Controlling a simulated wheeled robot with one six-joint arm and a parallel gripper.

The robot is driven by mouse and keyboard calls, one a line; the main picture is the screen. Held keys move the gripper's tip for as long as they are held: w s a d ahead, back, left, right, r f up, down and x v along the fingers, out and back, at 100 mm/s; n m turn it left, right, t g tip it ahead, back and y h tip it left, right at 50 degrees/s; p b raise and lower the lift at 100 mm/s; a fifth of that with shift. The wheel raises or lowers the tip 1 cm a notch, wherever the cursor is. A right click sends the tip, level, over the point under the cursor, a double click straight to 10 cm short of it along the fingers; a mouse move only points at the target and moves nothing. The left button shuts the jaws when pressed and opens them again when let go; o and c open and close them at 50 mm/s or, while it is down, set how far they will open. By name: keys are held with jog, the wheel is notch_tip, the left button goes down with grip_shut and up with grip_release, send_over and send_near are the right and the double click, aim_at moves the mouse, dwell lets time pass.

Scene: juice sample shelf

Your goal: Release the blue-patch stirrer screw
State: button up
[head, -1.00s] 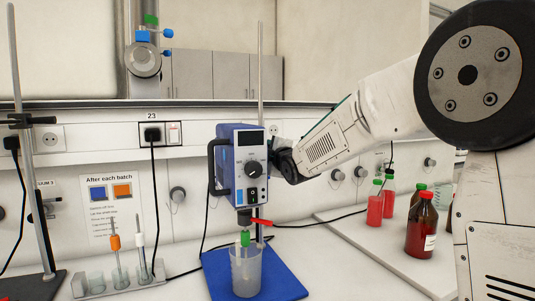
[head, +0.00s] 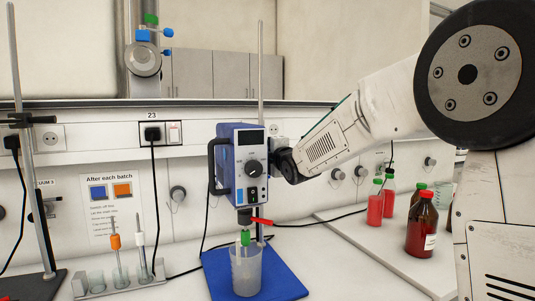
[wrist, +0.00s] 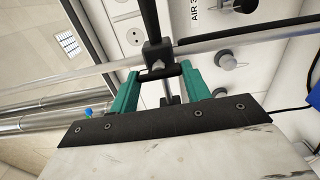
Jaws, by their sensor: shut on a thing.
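The blue and grey stirrer (head: 238,165) hangs upright on a metal rod (head: 261,75) above a blue base plate (head: 278,270). My gripper reaches in behind its right side, and its fingers are hidden there in the head view. In the wrist view my gripper's teal fingers (wrist: 160,73) are on either side of the dark bar of the screw (wrist: 165,74), shut on it. The screw sits at a black clamp (wrist: 157,50) on the rod. I cannot see a blue patch on the screw.
A clear beaker (head: 246,272) stands under the stirrer, with a green part above it. A red lever (head: 262,222) sticks out below the stirrer's body. Red bottles (head: 421,225) stand on the right shelf. A tube rack (head: 120,285) and another stand (head: 30,160) are left.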

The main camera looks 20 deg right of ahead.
jog(key=o, duration=1)
jog(key=s+d, duration=0.1)
jog(key=s, duration=0.6)
jog(key=shift+s, duration=0.4)
jog(key=s+d+f+m+g+h, duration=0.3)
jog(key=s+f+m+g, duration=0.65)
jog(key=f, duration=0.45)
jog(key=s+f+m+g, duration=0.2)
jog(key=s+m, duration=0.3)
jog(key=s, duration=1.2)
jog(key=s+f+m+g, duration=0.2)
jog(key=s+m+g, duration=0.3)
jog(key=s, duration=1.3)
jog(key=shift+s+a+y, duration=0.3)
jog(key=shift+s+y, duration=0.05)
jog(key=shift+y, duration=0.05)
